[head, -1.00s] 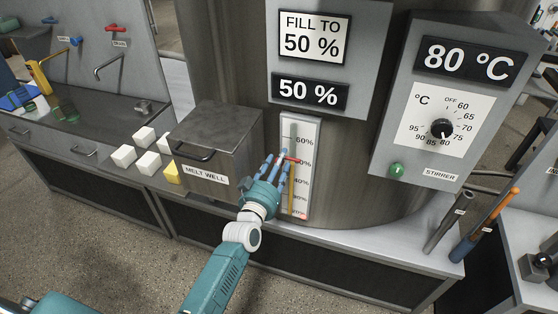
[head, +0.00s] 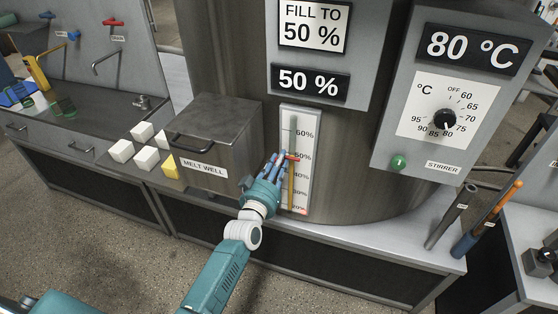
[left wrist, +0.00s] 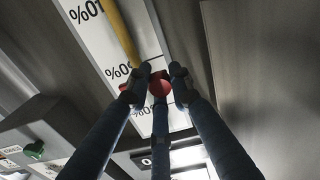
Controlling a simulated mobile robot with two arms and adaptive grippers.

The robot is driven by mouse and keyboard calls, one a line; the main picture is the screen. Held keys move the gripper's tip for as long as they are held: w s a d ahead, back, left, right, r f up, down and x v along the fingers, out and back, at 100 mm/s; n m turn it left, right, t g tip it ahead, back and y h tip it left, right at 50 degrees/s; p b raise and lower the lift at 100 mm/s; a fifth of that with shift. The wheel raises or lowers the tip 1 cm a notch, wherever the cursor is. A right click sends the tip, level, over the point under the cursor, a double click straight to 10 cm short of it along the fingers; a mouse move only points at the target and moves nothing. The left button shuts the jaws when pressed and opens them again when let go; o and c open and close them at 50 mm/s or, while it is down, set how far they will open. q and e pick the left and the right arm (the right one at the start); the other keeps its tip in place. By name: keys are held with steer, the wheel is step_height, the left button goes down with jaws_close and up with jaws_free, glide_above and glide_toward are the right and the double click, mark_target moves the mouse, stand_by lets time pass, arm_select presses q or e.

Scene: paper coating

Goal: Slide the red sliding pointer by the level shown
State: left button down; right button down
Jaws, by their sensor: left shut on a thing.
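A tall white level gauge (head: 287,118) with percent marks is fixed on the steel tank, with a yellow column in it. The red sliding pointer (head: 292,157) is at about the 50% mark. My left gripper (head: 280,160) is shut on the pointer from the left, with its blue fingers angled up beside the gauge. In the left wrist view, the red pointer (left wrist: 160,86) shows between the dark fingers, in front of the gauge strip. The fingers partly hide it. A sign (head: 313,25) reads "FILL TO 50 %" and the display (head: 309,89) below reads "50 %". My right gripper is not in view.
The melt well box (head: 212,145) stands close to the left of my left gripper. White blocks (head: 146,158) and a yellow one (head: 170,167) lie beside it. A control box with a dial (head: 445,119) and a green stirrer button (head: 398,163) is to the right.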

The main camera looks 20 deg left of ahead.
arm_select(q)
step_height(320, 180, down, 10)
steer(key=b, duration=0.6)
steer(key=shift+f, duration=0.15)
steer(key=c, duration=1.5)
jaws_free()
steer(key=shift+c, duration=0.2)
steer(key=s, duration=1.2)
steer(key=shift+a, duration=0.25)
